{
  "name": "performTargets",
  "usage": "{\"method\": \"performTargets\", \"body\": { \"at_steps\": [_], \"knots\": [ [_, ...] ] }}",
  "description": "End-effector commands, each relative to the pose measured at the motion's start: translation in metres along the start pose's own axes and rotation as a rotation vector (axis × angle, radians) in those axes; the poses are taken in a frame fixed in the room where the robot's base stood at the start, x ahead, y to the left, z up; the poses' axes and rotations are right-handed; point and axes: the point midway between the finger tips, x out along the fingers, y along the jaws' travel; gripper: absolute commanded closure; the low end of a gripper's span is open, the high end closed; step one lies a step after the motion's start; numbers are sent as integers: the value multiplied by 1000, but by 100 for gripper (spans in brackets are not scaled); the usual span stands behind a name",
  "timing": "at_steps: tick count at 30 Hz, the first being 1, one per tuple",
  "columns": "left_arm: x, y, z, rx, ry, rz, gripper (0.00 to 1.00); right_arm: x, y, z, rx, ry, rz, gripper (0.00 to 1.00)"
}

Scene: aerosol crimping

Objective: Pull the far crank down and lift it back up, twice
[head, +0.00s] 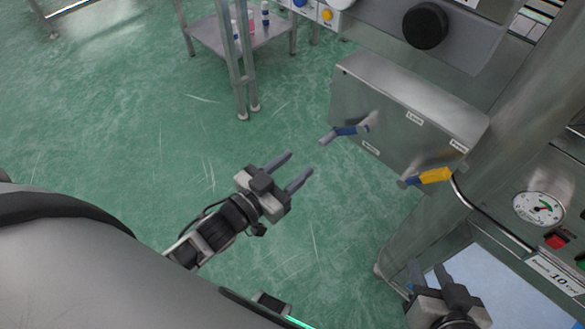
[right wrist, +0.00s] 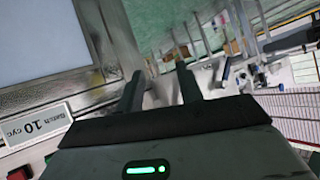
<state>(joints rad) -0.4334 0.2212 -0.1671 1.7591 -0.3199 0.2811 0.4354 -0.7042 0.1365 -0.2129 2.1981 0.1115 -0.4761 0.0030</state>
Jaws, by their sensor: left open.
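A steel box (head: 400,110) carries two cranks in the head view. The far crank (head: 347,131) has a blue arm and a grey grip and sticks out to the left. The near crank (head: 430,177) has a yellow and blue arm with a grey grip. My left gripper (head: 301,163) is open and empty, below and left of the far crank, not appearing to touch it. My right gripper (head: 427,265) is open at the lower right, apart from both cranks. The right wrist view shows its two fingers (right wrist: 158,78) spread with nothing between them.
A steel post (head: 410,235) and a panel with a gauge (head: 538,208) and red button (head: 556,241) stand at the right. A small cart (head: 215,35) with bottles is at the back. A black knob (head: 425,26) sits above the box. Green floor is clear at left.

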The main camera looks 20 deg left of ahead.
Motion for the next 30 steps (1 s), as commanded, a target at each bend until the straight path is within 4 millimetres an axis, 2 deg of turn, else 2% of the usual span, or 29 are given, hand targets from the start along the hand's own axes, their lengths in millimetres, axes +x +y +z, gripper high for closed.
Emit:
{"method": "performTargets", "body": {
  "at_steps": [5,19,24,30],
  "knots": [
    [13,0,0,4,28,20,56,2,0,2,3,4,-1,64],
    [76,2,-1,3,26,18,56,8,1,5,-9,36,-1,64],
    [87,2,-2,1,24,18,56,9,1,4,-12,46,-3,64],
    [91,2,-3,1,23,17,56,8,0,1,-16,51,-4,64]
  ]
}}
